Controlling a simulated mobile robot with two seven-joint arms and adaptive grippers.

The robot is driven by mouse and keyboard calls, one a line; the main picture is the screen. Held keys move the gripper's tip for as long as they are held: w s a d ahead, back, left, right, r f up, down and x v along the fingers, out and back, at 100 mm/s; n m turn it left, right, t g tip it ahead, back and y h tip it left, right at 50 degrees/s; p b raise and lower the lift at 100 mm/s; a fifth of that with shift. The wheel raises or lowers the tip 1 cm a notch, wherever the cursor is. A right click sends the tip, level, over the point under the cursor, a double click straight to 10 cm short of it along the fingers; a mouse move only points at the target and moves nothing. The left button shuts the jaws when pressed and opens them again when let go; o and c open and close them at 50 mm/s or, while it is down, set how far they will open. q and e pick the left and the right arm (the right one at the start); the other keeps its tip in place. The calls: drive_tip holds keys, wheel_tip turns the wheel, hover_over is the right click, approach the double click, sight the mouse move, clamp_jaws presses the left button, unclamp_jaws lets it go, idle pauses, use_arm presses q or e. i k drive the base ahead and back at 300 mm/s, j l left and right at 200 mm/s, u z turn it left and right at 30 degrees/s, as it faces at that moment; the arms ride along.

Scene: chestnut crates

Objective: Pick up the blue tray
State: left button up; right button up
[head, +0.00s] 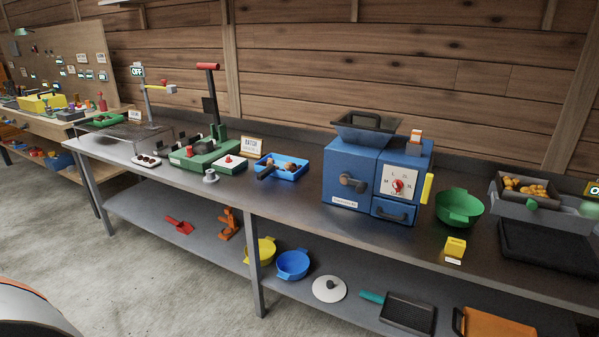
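The blue tray (283,173) stands on the grey metal workbench, left of a large blue machine. Neither of my grippers is in the head view, so nothing of mine touches the tray.
The workbench (300,201) has free room in front of the tray. The blue machine (348,202) stands to its right and a green press (200,157) to its left. A green bowl (459,213) is farther right. The lower shelf holds yellow (260,254) and blue (292,267) bowls.

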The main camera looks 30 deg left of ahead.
sight(287, 167)
drive_tip(key=i+j, duration=0.15)
drive_tip(key=j, duration=0.2)
drive_tip(key=i+j+z, duration=0.1)
drive_tip(key=j, duration=0.2)
drive_tip(key=i+j, duration=0.15)
drive_tip(key=j, duration=0.2)
drive_tip(key=i+j+z, duration=0.15)
drive_tip(key=j, duration=0.55)
drive_tip(key=i+z, duration=0.05)
